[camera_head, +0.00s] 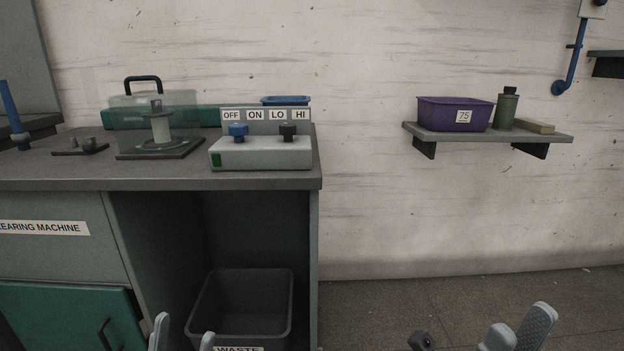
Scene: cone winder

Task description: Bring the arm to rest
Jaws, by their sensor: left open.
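My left gripper (184,333) shows at the bottom edge, in front of the open bay of the machine bench. Its two fingertips stand apart with nothing between them, so it is open and empty. My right gripper (518,324) shows at the bottom right, over the floor. Its two fingertips are apart and I see nothing between them. Neither gripper touches anything that I can see. The rest of both arms is mostly below the picture.
A bench (70,172) carries a switch box (262,154) with blue and black knobs, and a spindle stand (161,133). A waste bin (241,301) stands in the bay below. A wall shelf (488,136) holds a purple bin (454,114).

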